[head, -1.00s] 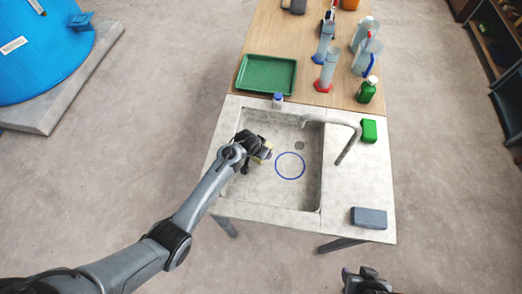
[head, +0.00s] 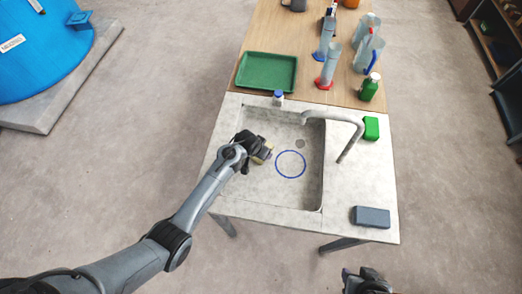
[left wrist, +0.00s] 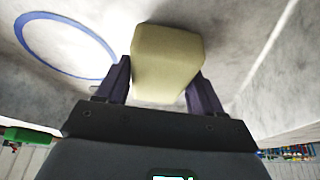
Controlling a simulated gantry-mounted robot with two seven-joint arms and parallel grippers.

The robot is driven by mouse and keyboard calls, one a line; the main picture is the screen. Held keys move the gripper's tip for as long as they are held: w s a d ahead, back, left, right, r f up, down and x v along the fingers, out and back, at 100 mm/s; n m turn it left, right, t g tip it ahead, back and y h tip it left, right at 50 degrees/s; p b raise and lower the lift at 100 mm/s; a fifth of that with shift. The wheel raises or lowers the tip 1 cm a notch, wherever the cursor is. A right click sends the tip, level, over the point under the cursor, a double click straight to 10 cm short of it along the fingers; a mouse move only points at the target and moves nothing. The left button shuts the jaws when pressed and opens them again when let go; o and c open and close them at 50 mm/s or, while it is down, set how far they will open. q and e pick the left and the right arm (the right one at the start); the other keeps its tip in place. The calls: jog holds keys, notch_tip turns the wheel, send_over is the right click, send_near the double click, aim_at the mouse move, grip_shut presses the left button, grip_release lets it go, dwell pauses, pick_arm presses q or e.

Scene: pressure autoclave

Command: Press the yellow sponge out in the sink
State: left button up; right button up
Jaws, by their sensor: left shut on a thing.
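The yellow sponge (left wrist: 166,60) is a pale yellow block between the two dark fingers of my left gripper (left wrist: 160,85) in the left wrist view. In the head view my left gripper (head: 262,152) is over the left part of the sink (head: 285,195), shut on the sponge, which is mostly hidden by the gripper. A blue ring (head: 290,164) is marked on the sink floor just right of the gripper. I cannot tell whether the sponge touches the sink floor. My right gripper (head: 367,280) is at the bottom edge, away from the sink, and its fingers are unclear.
A faucet (head: 345,120) arches over the sink's back right. A green sponge (head: 371,128) and a grey-blue block (head: 371,217) lie on the right counter. A small white bottle (head: 278,98) stands behind the sink, near a green tray (head: 267,72). Bottles and cylinders crowd the table's back right.

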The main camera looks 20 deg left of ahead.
pick_arm(q)
jog(key=shift+f, duration=0.5)
dwell(0.5)
jog(key=shift+s+a+f, duration=0.1)
jog(key=shift+f, duration=0.15)
dwell(1.6)
jog(key=shift+r+p, duration=0.35)
jog(key=shift+p, duration=0.05)
jog(key=shift+r+p, duration=0.65)
notch_tip(320, 180, up, 2)
jog(key=shift+p, duration=1.05)
notch_tip(320, 180, up, 3)
jog(key=p, duration=0.3)
jog(key=shift+r+p, duration=0.15)
jog(key=shift+p, duration=0.15)
jog(key=shift+r, duration=0.1)
